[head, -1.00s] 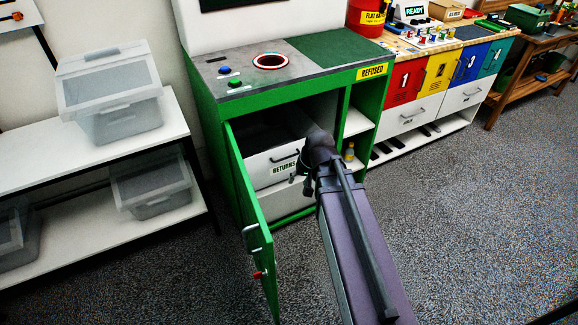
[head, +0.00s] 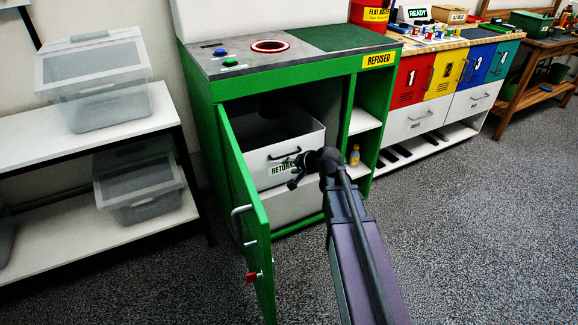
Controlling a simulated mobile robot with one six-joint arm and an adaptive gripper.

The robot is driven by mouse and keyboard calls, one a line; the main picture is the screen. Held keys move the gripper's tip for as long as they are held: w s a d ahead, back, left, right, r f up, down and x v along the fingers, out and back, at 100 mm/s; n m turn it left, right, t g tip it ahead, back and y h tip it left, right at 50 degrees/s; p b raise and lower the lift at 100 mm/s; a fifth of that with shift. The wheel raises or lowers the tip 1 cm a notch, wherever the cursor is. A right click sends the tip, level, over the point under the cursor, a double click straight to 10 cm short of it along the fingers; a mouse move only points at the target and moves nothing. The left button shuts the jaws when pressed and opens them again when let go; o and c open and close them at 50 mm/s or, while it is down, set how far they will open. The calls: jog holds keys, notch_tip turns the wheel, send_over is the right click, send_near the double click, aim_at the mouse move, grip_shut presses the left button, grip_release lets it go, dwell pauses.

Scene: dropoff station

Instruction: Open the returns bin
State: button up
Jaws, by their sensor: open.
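The returns bin (head: 258,176) is a white drawer-like box with a dark handle (head: 283,155) and a RETURNS label. It sits inside the green cabinet (head: 292,79) and appears pulled forward, with its open top and inner walls showing. The green cabinet door (head: 247,205) stands swung open at the left. My gripper (head: 291,174) is in front of the bin's face, just below the handle, partly covering the label. It is open. I cannot tell whether a finger touches the bin face. Nothing shows between the fingers.
The open door with its red latch (head: 251,277) stands left of my arm. A small yellow bottle (head: 354,155) stands on a side shelf. A white rack (head: 97,140) with clear boxes is at the left. Grey floor at the right is free.

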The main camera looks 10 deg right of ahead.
aim_at(288, 155)
jog(key=w+d+f+m+t+h+b, duration=0.1)
jog(key=w+d+f+m+t+b, duration=0.5)
jog(key=b, duration=1.1)
jog(key=shift+w+d+f+m, duration=0.65)
jog(key=shift+w+f+m, duration=0.25)
jog(key=shift+w+f, duration=1.6)
jog(key=shift+w+r, duration=0.1)
jog(key=shift+w, duration=0.1)
jog(key=b+x, duration=0.2)
jog(key=x, duration=1.1)
jog(key=shift+w+b, duration=0.25)
jog(key=shift+b, duration=0.15)
grip_shut()
